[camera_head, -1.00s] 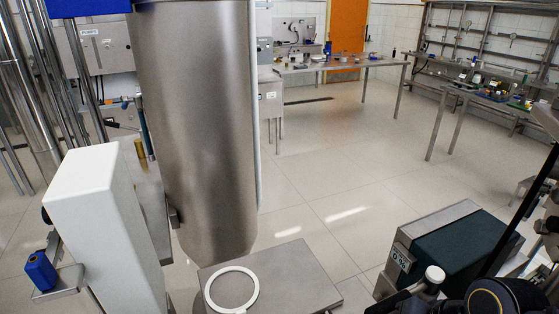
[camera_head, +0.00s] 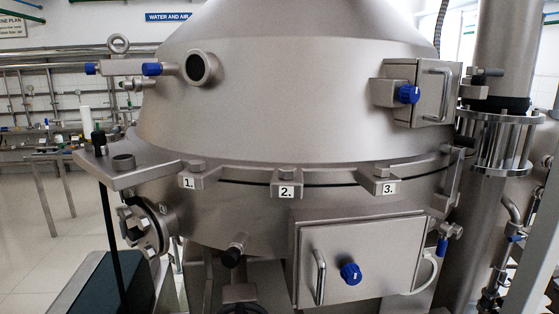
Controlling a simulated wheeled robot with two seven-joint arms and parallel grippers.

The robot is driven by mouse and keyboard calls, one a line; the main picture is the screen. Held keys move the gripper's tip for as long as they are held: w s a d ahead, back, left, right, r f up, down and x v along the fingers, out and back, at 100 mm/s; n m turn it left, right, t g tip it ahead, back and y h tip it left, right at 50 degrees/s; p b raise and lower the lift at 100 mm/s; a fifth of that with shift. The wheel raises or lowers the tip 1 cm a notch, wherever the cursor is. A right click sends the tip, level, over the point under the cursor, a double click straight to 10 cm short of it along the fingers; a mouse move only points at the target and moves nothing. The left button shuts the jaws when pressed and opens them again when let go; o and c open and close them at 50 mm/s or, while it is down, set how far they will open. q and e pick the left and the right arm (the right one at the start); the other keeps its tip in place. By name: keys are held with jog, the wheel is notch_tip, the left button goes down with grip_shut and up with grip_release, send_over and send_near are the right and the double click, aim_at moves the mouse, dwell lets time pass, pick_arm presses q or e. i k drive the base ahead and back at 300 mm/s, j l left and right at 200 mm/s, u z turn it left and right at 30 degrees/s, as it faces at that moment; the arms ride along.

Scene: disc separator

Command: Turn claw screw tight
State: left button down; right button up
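A large stainless steel disc separator (camera_head: 290,95) with a conical hood fills the middle of the head view. Claw clamps with bolt heads sit along its hood seam. They are labelled 1 (camera_head: 199,177), 2 (camera_head: 286,184) and 3 (camera_head: 380,182). Each has a screw head on top; I cannot tell from here how tight they are. Neither of my grippers shows in this view.
A lower hatch (camera_head: 360,262) with a handle and blue knob juts out at the front, and an upper box (camera_head: 428,92) at the right. A bracket arm (camera_head: 125,165) sticks out at the left. A steel column (camera_head: 500,130) stands at the right. Floor is open at the far left.

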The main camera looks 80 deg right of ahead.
aim_at(458, 232)
jog(key=k+l+z, duration=0.1)
jog(key=k+z, duration=0.35)
jog(key=k+l+z, duration=0.25)
jog(key=z, duration=0.2)
jog(key=k+z, duration=0.1)
jog(key=z, duration=1.25)
